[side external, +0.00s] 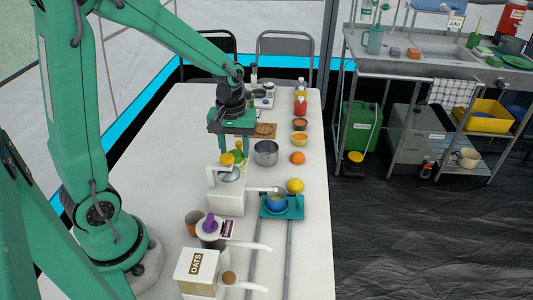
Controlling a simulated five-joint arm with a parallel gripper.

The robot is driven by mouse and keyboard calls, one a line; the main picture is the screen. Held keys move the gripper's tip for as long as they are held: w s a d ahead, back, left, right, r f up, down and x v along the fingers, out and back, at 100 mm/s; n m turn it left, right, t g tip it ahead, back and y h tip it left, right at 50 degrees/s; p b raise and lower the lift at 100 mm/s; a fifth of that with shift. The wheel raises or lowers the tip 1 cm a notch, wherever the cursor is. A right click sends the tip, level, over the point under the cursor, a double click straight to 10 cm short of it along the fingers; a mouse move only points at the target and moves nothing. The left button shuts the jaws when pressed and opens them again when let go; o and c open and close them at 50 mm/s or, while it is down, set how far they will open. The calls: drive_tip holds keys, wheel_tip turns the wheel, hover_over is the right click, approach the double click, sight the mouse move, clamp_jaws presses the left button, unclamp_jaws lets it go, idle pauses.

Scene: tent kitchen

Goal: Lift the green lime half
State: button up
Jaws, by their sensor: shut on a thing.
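My gripper (238,146) points down over the middle of the white table (312,215), left of the steel pot. Its jaws are shut on the green lime half (239,148), which shows only as a small patch between the fingertips. The fingers hide part of the lime half. I cannot tell from this view whether it touches what is below it.
A steel pot (266,152) stands close on the right, with an orange (297,158) beyond it. A wooden board (265,130) lies behind. A white appliance (226,195) stands in front.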

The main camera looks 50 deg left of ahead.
drive_tip(key=shift+r, duration=3.65)
